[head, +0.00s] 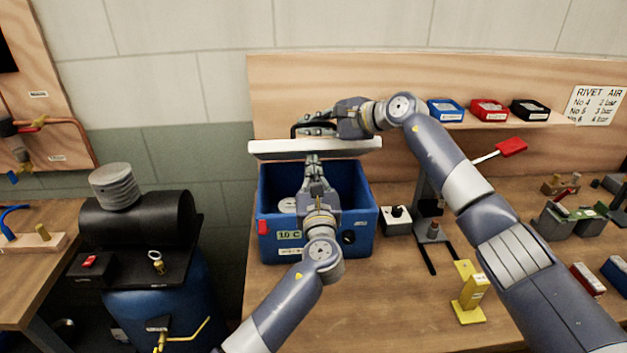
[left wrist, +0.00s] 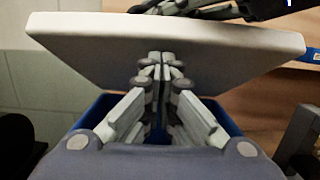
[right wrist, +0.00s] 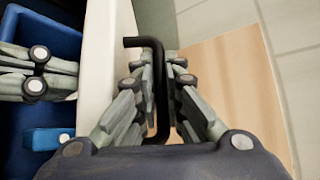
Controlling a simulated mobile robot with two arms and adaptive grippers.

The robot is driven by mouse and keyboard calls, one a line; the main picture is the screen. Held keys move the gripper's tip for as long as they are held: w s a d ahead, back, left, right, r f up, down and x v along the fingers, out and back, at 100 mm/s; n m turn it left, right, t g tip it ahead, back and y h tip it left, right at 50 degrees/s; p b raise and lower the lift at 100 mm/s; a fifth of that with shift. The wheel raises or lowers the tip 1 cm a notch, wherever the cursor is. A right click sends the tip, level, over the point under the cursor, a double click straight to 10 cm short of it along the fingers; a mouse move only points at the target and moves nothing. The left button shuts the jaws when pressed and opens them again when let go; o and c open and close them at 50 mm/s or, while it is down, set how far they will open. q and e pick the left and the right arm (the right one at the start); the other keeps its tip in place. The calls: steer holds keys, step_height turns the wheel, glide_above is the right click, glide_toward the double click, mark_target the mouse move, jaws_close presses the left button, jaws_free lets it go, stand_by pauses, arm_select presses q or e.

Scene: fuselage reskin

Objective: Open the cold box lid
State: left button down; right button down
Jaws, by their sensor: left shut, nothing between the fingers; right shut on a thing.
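The cold box (head: 290,240) is a blue box on the bench with a "10 C" label. Its white lid (head: 262,149) is raised above the opening, and the blue inside shows. My right gripper (head: 316,124) is shut on the black lid handle (right wrist: 152,42) on the lid's outer side. My left gripper (head: 314,160) is shut and empty, above the box opening. In the left wrist view its closed fingertips (left wrist: 160,60) are at the lid's inner face (left wrist: 90,45); I cannot tell whether they touch. My left arm hides part of the box front and interior.
Right of the box are a small switch box (head: 397,220), a dark stand with a red-handled lever (head: 510,147), and a yellow block (head: 470,292). A shelf behind holds blue, red and black bins (head: 489,110). A compressor (head: 140,220) stands left, across a gap.

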steer(key=shift+r, duration=0.25)
